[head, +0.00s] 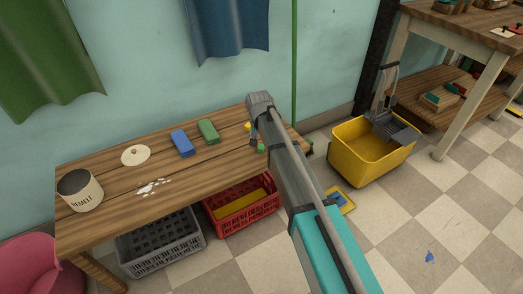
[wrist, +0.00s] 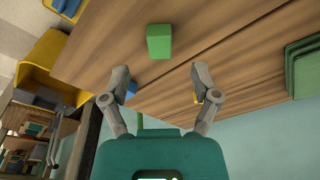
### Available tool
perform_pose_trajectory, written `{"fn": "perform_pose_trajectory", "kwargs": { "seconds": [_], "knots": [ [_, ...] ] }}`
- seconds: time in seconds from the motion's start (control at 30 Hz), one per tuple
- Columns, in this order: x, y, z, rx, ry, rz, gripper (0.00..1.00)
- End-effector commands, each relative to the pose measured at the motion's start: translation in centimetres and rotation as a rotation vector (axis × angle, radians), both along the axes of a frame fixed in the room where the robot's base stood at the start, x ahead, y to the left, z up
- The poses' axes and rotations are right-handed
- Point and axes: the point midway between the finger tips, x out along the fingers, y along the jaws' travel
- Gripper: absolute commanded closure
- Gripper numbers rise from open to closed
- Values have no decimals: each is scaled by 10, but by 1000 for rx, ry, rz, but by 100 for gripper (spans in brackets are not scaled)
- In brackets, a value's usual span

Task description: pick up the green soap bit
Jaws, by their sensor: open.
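The green soap bit (wrist: 159,42) is a small bright green block on the wooden table in the wrist view. In the head view it shows as a small green patch (head: 261,148) beside my arm, near the table's right end. My gripper (wrist: 160,75) is open and empty, its two fingers spread wide. In the wrist view the green bit lies above the gap between the fingertips, apart from both. My arm hides much of the gripper in the head view.
A yellow bit (head: 247,126) and a blue bit (wrist: 131,88) lie near my fingers. Green (head: 208,130) and blue (head: 182,142) blocks, a white lid (head: 136,155) and a tin (head: 80,190) stand farther left. A yellow mop bucket (head: 350,158) is on the floor at right.

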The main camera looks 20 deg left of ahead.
Motion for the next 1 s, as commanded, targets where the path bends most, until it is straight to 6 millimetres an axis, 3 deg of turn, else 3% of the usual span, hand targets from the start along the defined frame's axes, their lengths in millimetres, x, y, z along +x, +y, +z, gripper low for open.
{"fn": "perform_pose_trajectory", "kwargs": {
  "seconds": [0.5, 1.0],
  "knots": [
    [5, 1, -41, 0, 0, 0, 21],
    [6, 1, -46, 0, 0, 0, 21]
  ]
}}
